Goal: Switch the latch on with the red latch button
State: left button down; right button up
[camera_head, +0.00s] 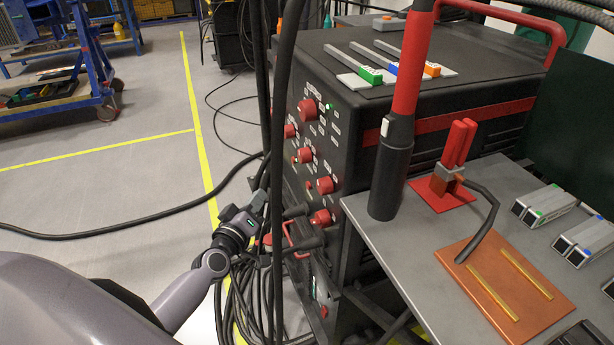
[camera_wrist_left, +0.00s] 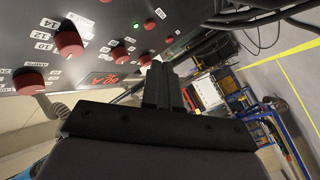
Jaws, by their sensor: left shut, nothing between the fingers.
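The black machine's front panel (camera_head: 318,145) carries several red round knobs, such as a large upper knob (camera_head: 308,110) and a lower one (camera_head: 321,217), plus smaller red controls (camera_head: 308,185). I cannot tell which is the latch button. A small green light (camera_head: 328,106) glows near the top; it also shows in the left wrist view (camera_wrist_left: 131,40). My left gripper (camera_head: 260,199) is shut and empty, left of the panel's lower part. In the left wrist view its closed fingers (camera_wrist_left: 160,85) point up near a red control (camera_wrist_left: 145,60); contact cannot be told. My right gripper is not in view.
Black cables (camera_head: 250,290) hang and coil below the panel. A red handle (camera_head: 299,241) juts out low on the machine. At right, a grey table (camera_head: 412,240) bears a copper plate (camera_head: 505,285) and a red clamp (camera_head: 459,145). Open floor lies left.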

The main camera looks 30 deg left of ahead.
aim_at(308, 186)
pick_arm(q)
jog(key=shift+s+d+r+n+g+h+p, duration=0.15)
jog(key=shift+s+r+n+g+h+p, duration=0.2)
jog(key=shift+s+r+h+p, duration=0.45)
jog(key=shift+f, duration=0.3)
jog(key=shift+w, duration=0.15)
jog(key=w+d, duration=0.5)
jog(key=w, duration=0.1)
jog(key=shift+w+d+p, duration=0.3)
jog(key=shift+d+p, duration=0.1)
jog(key=shift+p, duration=0.05)
dwell(1.3)
jog(key=shift+w+d, duration=0.25)
jog(key=shift+w, duration=0.05)
